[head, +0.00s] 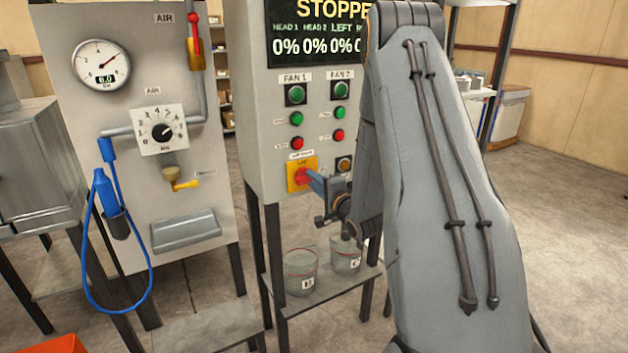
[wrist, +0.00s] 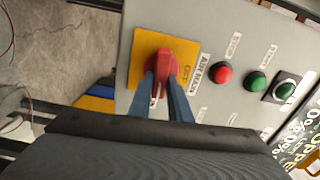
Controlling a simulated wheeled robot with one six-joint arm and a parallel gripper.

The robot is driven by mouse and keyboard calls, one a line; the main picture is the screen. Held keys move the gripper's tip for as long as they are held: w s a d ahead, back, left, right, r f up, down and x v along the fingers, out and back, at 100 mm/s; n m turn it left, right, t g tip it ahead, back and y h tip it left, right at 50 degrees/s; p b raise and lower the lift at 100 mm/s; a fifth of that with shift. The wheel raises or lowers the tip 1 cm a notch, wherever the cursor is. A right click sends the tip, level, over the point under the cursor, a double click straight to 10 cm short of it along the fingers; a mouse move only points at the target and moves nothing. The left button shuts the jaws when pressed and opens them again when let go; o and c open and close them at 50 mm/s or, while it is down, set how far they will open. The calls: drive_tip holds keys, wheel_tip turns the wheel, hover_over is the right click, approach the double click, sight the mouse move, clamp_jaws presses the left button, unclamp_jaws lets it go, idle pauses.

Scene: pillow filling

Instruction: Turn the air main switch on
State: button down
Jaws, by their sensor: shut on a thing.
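The air main switch is a red rotary handle (wrist: 162,68) on a yellow square plate (wrist: 142,50), with AIR MAIN lettering beside it in the wrist view. In the head view the switch (head: 299,177) sits low on the front of the grey control cabinet. My gripper (wrist: 166,88) has its two blue fingers on either side of the red handle and is shut on it. In the head view my gripper (head: 316,181) reaches the switch from the right. The word OFF shows on the plate near the handle. The fingers hide part of the handle and plate.
Green and red fan buttons (head: 297,118) sit just above the switch. The display (head: 318,32) reads STOPPE, cut off by my arm. Two labelled buckets (head: 301,273) stand on a shelf below. A panel with an air gauge (head: 101,65) stands at left.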

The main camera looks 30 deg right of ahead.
drive_tip(key=shift+f+m, duration=0.1)
drive_tip(key=shift+m, duration=0.4)
drive_tip(key=c, duration=1.6)
unclamp_jaws()
drive_tip(key=shift+c, duration=0.2)
drive_tip(key=s+b, duration=0.2)
drive_tip(key=s, duration=0.5)
drive_tip(key=shift+s+d, duration=0.15)
drive_tip(key=shift+s, duration=0.25)
